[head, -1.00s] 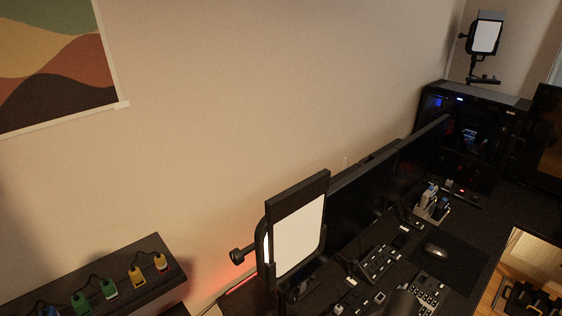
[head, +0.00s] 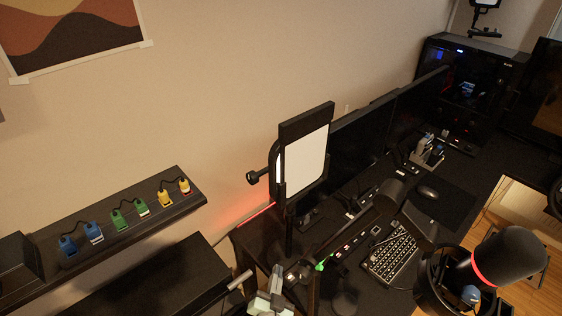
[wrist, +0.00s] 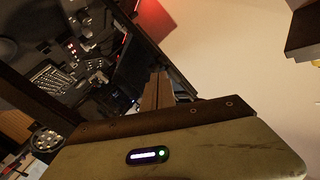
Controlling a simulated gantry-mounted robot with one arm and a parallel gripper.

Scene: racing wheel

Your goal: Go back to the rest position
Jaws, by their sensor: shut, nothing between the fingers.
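The fingers point up in the picture, in front of the desk edge and the bare wall. In the head view, a pale grey-green part at the bottom edge is cut off by the frame, and I cannot tell whether it is my gripper.
The black desk holds monitors (head: 362,143), a keyboard (head: 392,262), a light panel (head: 303,162) and a large microphone (head: 505,257). A dark shelf (head: 150,215) with several coloured plugs runs along the left wall. The upper wall is bare around a poster (head: 70,32).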

